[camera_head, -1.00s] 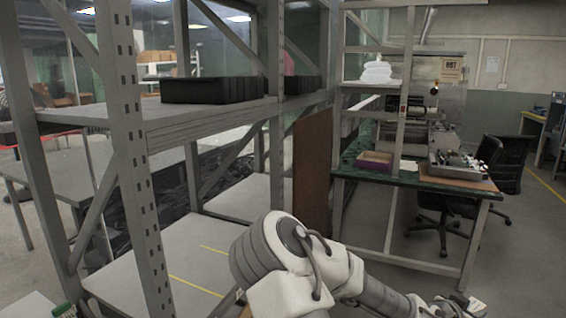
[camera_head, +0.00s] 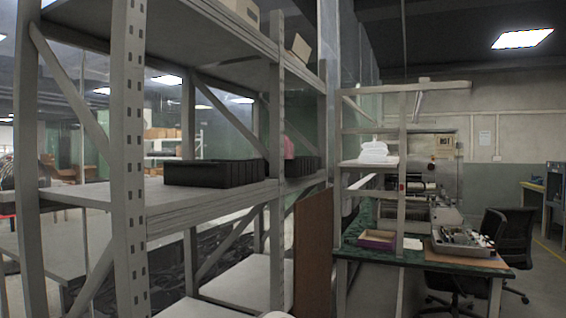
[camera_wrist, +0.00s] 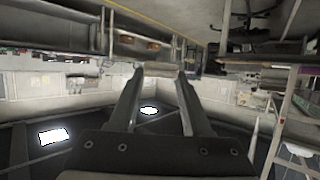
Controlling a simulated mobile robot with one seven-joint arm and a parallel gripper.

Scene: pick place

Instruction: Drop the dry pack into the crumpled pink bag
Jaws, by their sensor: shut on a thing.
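My gripper (camera_wrist: 158,72) shows in the wrist view with its two fingers reaching away from the camera. It is shut on a small pale thing (camera_wrist: 158,66) at the fingertips, which I take to be the dry pack; only its near edge shows. The gripper is out of the head view. A small pink shape (camera_head: 289,147), which may be the crumpled pink bag, shows on the middle shelf in the head view. A shelf post and the black bins partly hide it. The gripper's distance from it cannot be told.
A grey metal rack (camera_head: 128,150) with upright posts fills the left. Black bins (camera_head: 215,172) stand on its middle shelf (camera_head: 150,198). A green-topped workbench (camera_head: 420,259) with a shallow box (camera_head: 378,240) stands at right, a black chair (camera_head: 512,236) beside it.

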